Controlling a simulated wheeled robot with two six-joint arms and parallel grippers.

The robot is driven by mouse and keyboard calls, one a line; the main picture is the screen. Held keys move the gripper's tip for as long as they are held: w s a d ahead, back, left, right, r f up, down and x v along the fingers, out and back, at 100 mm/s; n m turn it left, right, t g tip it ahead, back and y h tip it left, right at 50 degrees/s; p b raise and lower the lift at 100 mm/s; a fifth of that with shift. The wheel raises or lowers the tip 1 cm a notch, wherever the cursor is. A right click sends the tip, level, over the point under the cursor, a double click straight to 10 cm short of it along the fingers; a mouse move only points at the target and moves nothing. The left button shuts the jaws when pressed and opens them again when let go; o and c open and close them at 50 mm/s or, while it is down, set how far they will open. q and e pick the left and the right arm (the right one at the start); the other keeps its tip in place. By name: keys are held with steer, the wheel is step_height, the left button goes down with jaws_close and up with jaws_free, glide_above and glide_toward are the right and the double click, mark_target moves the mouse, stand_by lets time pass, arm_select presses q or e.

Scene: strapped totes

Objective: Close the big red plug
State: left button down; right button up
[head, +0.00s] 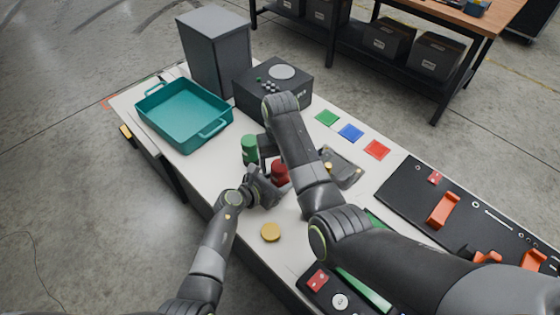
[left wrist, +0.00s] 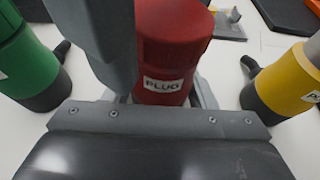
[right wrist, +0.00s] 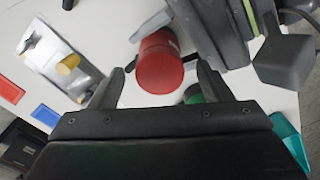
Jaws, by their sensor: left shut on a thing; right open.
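The big red plug (head: 280,172) stands upright near the middle of the table. Its label reads PLUG in the left wrist view (left wrist: 168,50). My left gripper (head: 264,186) is shut on the plug's lower part, which its fingers partly hide. My right gripper (right wrist: 160,80) is open, and the red top of the plug (right wrist: 160,68) shows between and just beyond its fingertips. In the head view my right arm hides part of that gripper. Whether the plug's cap is fully seated cannot be told.
A green plug (head: 249,148) and a yellow plug (head: 271,232) stand on either side. A grey metal fixture (head: 343,168) is to the right. A teal tray (head: 160,97), a dark box (head: 247,95) and coloured squares (head: 351,132) are farther back. A black panel (head: 410,192) lies right.

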step_height(320, 180, up, 8)
steer(key=shift+f, duration=0.2)
arm_select(q)
steer(key=c, duration=0.5)
jaws_free()
steer(key=shift+s+a+r, duration=0.25)
steer(key=shift+s+a, duration=0.15)
steer(key=shift+a, duration=0.05)
steer(key=b+v, duration=0.1)
steer(key=v, duration=1.3)
steer(key=shift+s+a+r, duration=0.1)
steer(key=shift+s+a, duration=0.15)
arm_select(e)
steer(key=shift+f, duration=0.5)
arm_select(q)
steer(key=shift+s+a+r, duration=0.35)
steer(key=shift+s+a, duration=0.05)
steer(key=shift+s, duration=0.05)
